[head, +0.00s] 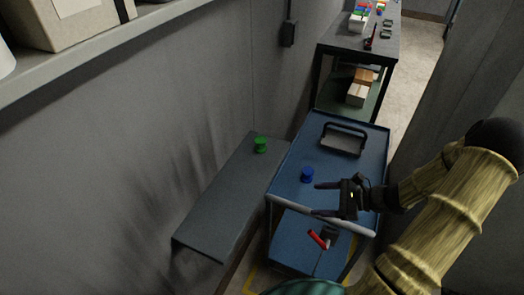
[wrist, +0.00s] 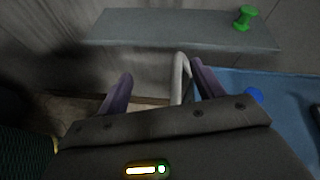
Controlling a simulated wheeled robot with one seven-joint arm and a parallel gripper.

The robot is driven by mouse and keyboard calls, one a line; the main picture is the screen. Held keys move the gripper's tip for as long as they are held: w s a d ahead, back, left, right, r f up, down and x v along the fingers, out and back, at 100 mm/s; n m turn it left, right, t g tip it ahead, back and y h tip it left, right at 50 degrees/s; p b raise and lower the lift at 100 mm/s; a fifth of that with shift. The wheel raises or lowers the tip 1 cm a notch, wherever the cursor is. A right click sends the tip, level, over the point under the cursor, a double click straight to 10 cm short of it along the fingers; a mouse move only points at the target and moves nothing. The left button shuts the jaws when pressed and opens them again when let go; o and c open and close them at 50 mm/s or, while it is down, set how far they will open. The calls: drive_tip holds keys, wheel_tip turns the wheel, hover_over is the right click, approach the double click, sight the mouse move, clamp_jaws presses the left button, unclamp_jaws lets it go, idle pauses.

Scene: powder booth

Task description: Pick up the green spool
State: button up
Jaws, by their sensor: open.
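The green spool (head: 260,145) stands upright on the far end of a grey wall shelf (head: 215,205) in the head view. It also shows in the wrist view (wrist: 244,18), near the shelf's right end. My gripper (head: 316,199) is open and empty, above the blue cart (head: 300,163), to the right of and nearer than the green spool. Its two fingers point left toward the shelf; they also show in the wrist view (wrist: 160,85), well apart from the spool.
A blue spool (head: 307,174) stands on the cart close to my gripper. A grey tray with a dark handle (head: 343,140) sits behind it. The cart's rail (head: 320,217) runs along its near edge. A red-handled tool (head: 317,239) lies lower down. A dark workbench (head: 362,45) stands farther back.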

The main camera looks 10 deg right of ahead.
drive_tip(key=s+a+f+n+g+h+b, duration=0.1)
drive_tip(key=s+a+f+n+h+b, duration=0.2)
drive_tip(key=n+b, duration=0.5)
drive_tip(key=s+a+f+n+g+h+b, duration=0.2)
drive_tip(key=s+a+n+h+b, duration=0.3)
drive_tip(key=n, duration=0.8)
drive_tip(key=a+f+h+b, duration=0.1)
drive_tip(key=a+h+b, duration=0.2)
drive_tip(key=h, duration=0.1)
drive_tip(key=shift+f+g+b, duration=0.3)
drive_tip(key=shift+c, duration=0.2)
